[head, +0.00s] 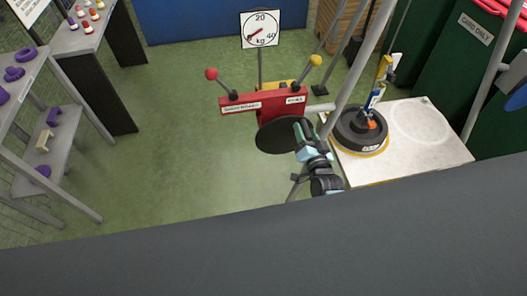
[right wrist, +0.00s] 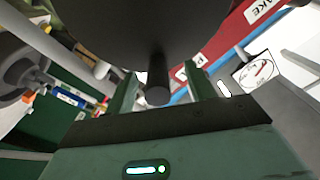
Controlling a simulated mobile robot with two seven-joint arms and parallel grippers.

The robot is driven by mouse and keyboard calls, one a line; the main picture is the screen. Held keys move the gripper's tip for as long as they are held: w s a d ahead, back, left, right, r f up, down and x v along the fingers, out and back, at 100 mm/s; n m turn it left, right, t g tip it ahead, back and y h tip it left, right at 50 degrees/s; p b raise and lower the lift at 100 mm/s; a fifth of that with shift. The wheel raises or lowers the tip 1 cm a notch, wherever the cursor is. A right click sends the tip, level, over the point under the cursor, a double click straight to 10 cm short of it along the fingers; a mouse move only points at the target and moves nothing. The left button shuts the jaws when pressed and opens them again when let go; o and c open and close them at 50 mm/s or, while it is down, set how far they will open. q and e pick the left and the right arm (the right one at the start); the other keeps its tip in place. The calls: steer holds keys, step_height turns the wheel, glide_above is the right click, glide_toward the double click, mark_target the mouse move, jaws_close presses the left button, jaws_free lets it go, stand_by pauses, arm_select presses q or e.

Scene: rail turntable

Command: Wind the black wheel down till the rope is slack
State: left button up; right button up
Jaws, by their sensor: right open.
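The black wheel (head: 278,137) is a flat dark disc on the near side of a red control box (head: 265,100). In the right wrist view the wheel (right wrist: 150,25) fills the top, and its dark handle peg (right wrist: 157,82) points toward me. My right gripper (head: 302,128) is at the wheel's right edge in the head view. In the right wrist view its open fingers (right wrist: 158,72) stand on either side of the peg, with gaps showing. I cannot make out the rope for certain. My left gripper is not in view.
Two levers, red-knobbed (head: 211,74) and yellow-knobbed (head: 315,61), rise from the box. Behind it a kg dial (head: 260,29) has its needle at lower left. A dark round weight (head: 350,128) sits on the pale platform (head: 425,155) at right. Green floor (head: 180,130) is clear at left.

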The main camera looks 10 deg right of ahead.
steer(key=shift+s, duration=1.35)
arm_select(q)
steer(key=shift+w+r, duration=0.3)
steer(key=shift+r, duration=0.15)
arm_select(e)
steer(key=s, duration=0.5)
steer(key=shift+s+f, duration=0.1)
steer(key=shift+s, duration=0.1)
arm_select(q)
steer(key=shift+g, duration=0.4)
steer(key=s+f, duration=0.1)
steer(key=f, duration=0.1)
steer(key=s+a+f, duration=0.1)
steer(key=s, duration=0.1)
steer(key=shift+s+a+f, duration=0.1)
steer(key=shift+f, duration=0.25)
arm_select(e)
steer(key=s+a+f+n+g+y, duration=0.1)
steer(key=s+f+n+g, duration=0.3)
steer(key=s, duration=0.8)
steer(key=s+a+f+n+g, duration=0.2)
steer(key=s+f+n+g, duration=0.2)
steer(key=s, duration=0.8)
steer(key=shift+s+a+f+n+y, duration=0.2)
steer(key=shift+n+y, duration=0.2)
steer(key=shift+n, duration=0.3)
